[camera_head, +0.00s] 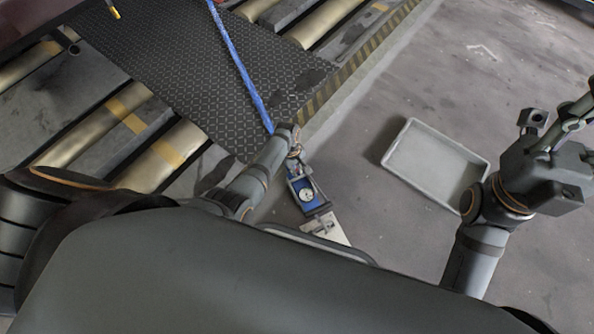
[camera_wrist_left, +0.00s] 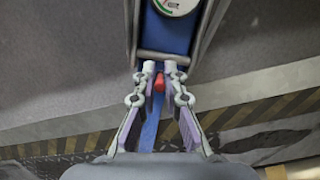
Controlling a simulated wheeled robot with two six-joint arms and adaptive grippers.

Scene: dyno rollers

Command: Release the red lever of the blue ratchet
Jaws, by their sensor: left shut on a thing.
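The blue ratchet (camera_head: 306,194) has a round white gauge and metal side rails, and its blue body also shows in the left wrist view (camera_wrist_left: 170,35). A blue strap (camera_head: 240,70) runs from its upper end toward the top of the head view. The small red lever (camera_wrist_left: 159,82) sits at the ratchet's end, between my left fingertips. My left gripper (camera_wrist_left: 159,73) is shut on the red lever, with a finger on each side. In the head view my left wrist hides the lever. My right gripper (camera_head: 575,118) is raised at the right edge, away from the ratchet.
A grey tray (camera_head: 402,142) lies on the concrete floor right of the ratchet. A yellow-black striped edge (camera_head: 345,72) borders the dark tread plate (camera_head: 190,60) and the rollers (camera_head: 150,160) at the left. The floor at upper right is clear.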

